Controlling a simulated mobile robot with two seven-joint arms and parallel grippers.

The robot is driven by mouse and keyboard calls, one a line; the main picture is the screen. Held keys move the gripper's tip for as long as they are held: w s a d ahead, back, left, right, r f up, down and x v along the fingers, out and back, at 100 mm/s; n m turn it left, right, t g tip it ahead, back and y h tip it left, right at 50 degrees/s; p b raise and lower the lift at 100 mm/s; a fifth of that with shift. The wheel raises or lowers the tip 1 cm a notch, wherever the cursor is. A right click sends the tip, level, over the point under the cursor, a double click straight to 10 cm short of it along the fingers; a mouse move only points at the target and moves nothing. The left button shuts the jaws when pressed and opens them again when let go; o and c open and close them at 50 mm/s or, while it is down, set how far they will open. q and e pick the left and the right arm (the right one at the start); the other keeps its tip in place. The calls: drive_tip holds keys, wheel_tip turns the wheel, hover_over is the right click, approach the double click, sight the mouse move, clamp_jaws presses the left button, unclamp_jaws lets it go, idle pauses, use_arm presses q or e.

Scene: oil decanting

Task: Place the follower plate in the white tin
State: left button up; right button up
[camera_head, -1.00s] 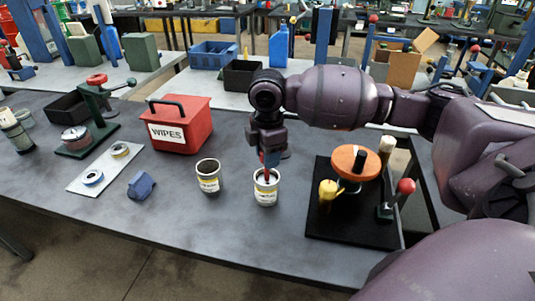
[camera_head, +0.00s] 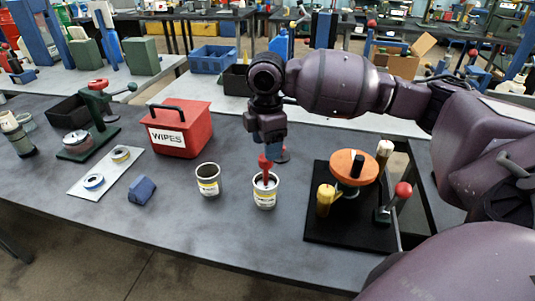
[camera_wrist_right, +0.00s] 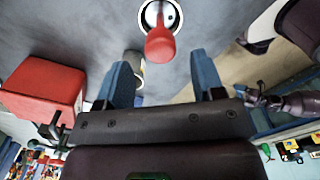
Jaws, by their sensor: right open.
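The white tin (camera_head: 265,199) with a label stands upright on the grey bench. The follower plate's red handle (camera_head: 266,168) rises from the tin's mouth; the plate itself is hidden inside or too small to make out. My right gripper (camera_head: 270,151) is directly above the handle, pointing down. In the right wrist view its blue fingers are spread apart (camera_wrist_right: 163,70). The red handle (camera_wrist_right: 160,45) shows beyond the fingertips, over the tin (camera_wrist_right: 150,15), with no finger closed on it. My left gripper is out of view.
A second labelled tin (camera_head: 208,186) stands just left of the white tin. The red wipes box (camera_head: 180,130) is behind it. A black base (camera_head: 335,231) with an orange disc (camera_head: 352,165) and levers stands at right. Bench in front of the tins is clear.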

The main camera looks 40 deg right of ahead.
wheel_tip(320, 180, up, 7)
drive_tip(key=shift+r+p, duration=0.15)
drive_tip(key=shift+p, duration=0.3)
idle(0.3)
